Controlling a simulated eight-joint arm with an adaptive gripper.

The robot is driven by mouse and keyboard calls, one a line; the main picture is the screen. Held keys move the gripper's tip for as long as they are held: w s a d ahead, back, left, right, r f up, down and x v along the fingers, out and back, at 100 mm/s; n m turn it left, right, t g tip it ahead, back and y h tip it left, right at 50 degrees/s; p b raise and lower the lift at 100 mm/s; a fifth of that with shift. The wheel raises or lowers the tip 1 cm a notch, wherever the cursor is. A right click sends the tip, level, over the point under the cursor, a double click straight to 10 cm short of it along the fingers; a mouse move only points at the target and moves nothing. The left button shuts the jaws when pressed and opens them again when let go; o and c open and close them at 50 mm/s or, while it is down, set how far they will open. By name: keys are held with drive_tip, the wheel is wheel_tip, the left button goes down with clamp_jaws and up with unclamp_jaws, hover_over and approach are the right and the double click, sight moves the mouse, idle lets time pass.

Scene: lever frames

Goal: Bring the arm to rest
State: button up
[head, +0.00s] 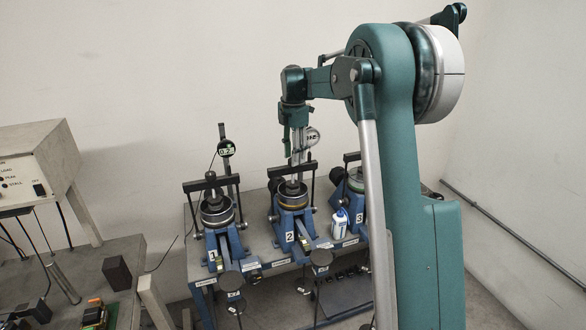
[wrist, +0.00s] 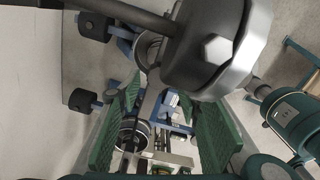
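My arm rises at the right of the head view and bends over to the left. My gripper (head: 290,122) hangs down above lever frame 2 (head: 290,222), close to its upright dial gauge (head: 312,137). In the wrist view its two green ridged fingers (wrist: 163,108) stand apart, with nothing seen clasped between them. Frame parts show below and between them, and a large dark weight with a bright hex face (wrist: 215,48) fills the top. Lever frame 1 (head: 216,232) stands to the left. Lever frame 3 (head: 376,205) is partly hidden behind my arm.
A white bottle (head: 340,225) stands between frames 2 and 3. A digital gauge (head: 226,148) rises behind frame 1. A control box (head: 35,165) stands over a table at left.

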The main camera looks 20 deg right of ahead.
drive_tip(key=shift+f+b, duration=0.55)
drive_tip(key=shift+f, duration=1.05)
drive_tip(key=shift+r, duration=0.1)
drive_tip(key=c, duration=1)
drive_tip(key=shift+c, duration=0.2)
drive_tip(key=m, duration=0.4)
drive_tip(key=shift+f, duration=0.2)
drive_tip(key=shift+c, duration=0.3)
drive_tip(key=o, duration=0.7)
drive_tip(key=shift+m, duration=0.5)
drive_tip(key=o, duration=0.4)
